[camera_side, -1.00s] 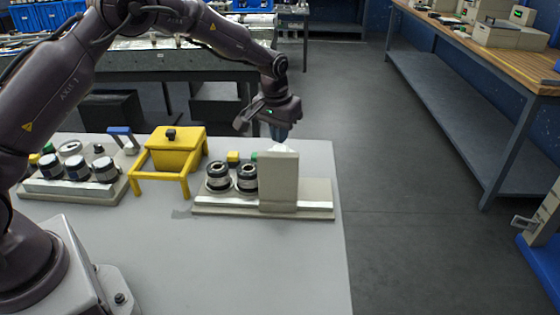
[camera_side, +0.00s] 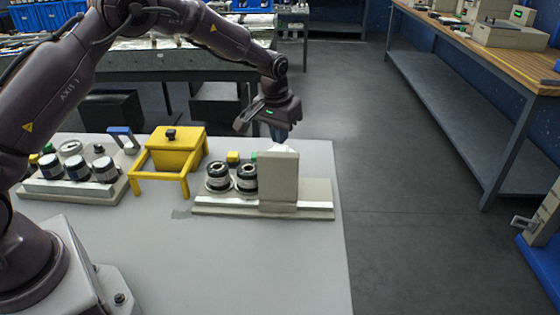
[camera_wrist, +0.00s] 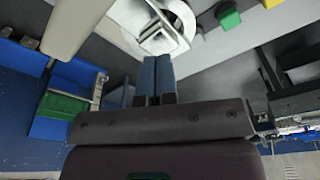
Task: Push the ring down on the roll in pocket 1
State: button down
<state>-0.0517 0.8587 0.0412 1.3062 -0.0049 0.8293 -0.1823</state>
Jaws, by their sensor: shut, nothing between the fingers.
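A beige fixture (camera_side: 318,208) stands near the table's right edge. Two dark rolls with pale bands, one at left (camera_side: 217,177) and one at right (camera_side: 246,178), stand upright in it. An upright beige block (camera_side: 279,182) hides what is behind it, except a small white tip (camera_side: 284,148) above its top. My gripper (camera_side: 280,136) is shut and empty, pointing down just behind and above this block. In the wrist view, my blue fingertips (camera_wrist: 155,60) are together near a white round part (camera_wrist: 160,25); contact cannot be told. I cannot tell which pocket is 1.
Another fixture with several rolls (camera_side: 70,185) is further left. The table front (camera_side: 240,265) is clear.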

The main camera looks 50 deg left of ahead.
aim_at(279, 149)
jog(key=shift+f, duration=2.3)
jog(key=shift+r, duration=4.3)
